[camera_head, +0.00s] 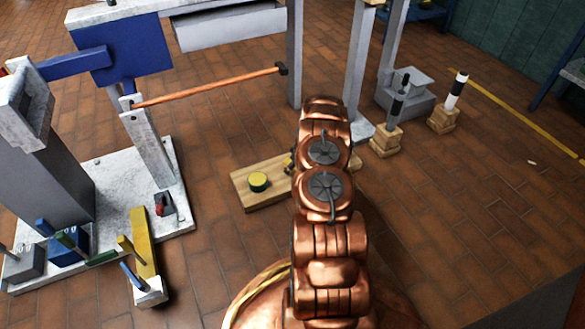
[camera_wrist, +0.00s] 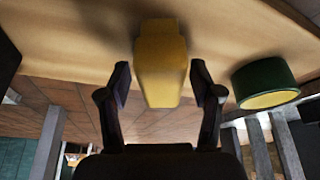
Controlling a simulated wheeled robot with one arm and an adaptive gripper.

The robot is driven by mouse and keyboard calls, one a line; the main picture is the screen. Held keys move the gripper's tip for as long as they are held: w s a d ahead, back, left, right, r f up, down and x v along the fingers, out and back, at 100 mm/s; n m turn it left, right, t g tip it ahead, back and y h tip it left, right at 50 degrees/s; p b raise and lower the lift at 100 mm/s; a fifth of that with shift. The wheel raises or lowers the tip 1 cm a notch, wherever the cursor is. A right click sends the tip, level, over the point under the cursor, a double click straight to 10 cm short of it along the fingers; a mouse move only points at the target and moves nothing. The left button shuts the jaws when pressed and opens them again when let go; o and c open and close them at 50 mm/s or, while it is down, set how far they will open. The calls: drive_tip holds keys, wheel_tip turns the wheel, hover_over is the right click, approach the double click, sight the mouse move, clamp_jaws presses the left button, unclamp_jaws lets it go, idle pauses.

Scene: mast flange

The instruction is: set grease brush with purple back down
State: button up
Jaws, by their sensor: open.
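In the wrist view my gripper (camera_wrist: 161,82) is open, with one dark finger on each side of a yellow block-shaped thing (camera_wrist: 160,60). A gap shows between each fingertip and this yellow thing, which is in front of a wooden board (camera_wrist: 60,35). I cannot tell whether it touches the board or is part of a brush. No purple on a brush can be made out in either view. In the head view my own arm hides the gripper and part of the wooden board (camera_head: 246,198).
A green cylinder with a yellow face (camera_wrist: 265,85) is beside the right finger; its yellow top (camera_head: 258,181) shows on the board in the head view. A grey machine base (camera_head: 170,215) is at the left.

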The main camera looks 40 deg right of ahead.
drive_tip(key=p+v, duration=0.2)
drive_tip(key=v, duration=0.8)
drive_tip(key=shift+p, duration=0.4)
drive_tip(key=shift+a+r, duration=0.15)
drive_tip(key=shift+r, duration=0.2)
drive_tip(key=w+a+r+n+g+y, duration=0.1)
drive_tip(key=w+a+r+y, duration=0.1)
drive_tip(key=a+r, duration=0.85)
drive_tip(key=w+a+r+y, duration=0.1)
drive_tip(key=a+r, duration=0.7)
drive_tip(key=a, duration=0.6)
drive_tip(key=s+a+r+g, duration=0.3)
drive_tip(key=s+a+r, duration=0.65)
drive_tip(key=a, duration=0.45)
drive_tip(key=s+a+r+g+h, duration=0.1)
drive_tip(key=s+a+r, duration=0.1)
drive_tip(key=s, duration=0.7)
drive_tip(key=s+a+r+m+g+h, duration=0.1)
drive_tip(key=s+a+r, duration=0.1)
drive_tip(key=s, duration=0.7)
drive_tip(key=s+a+r+g+h, duration=0.1)
drive_tip(key=s+r, duration=0.3)
drive_tip(key=s, duration=0.5)
drive_tip(key=shift+a+r+m, duration=0.15)
drive_tip(key=shift+a+m, duration=0.15)
drive_tip(key=shift+a, duration=0.15)
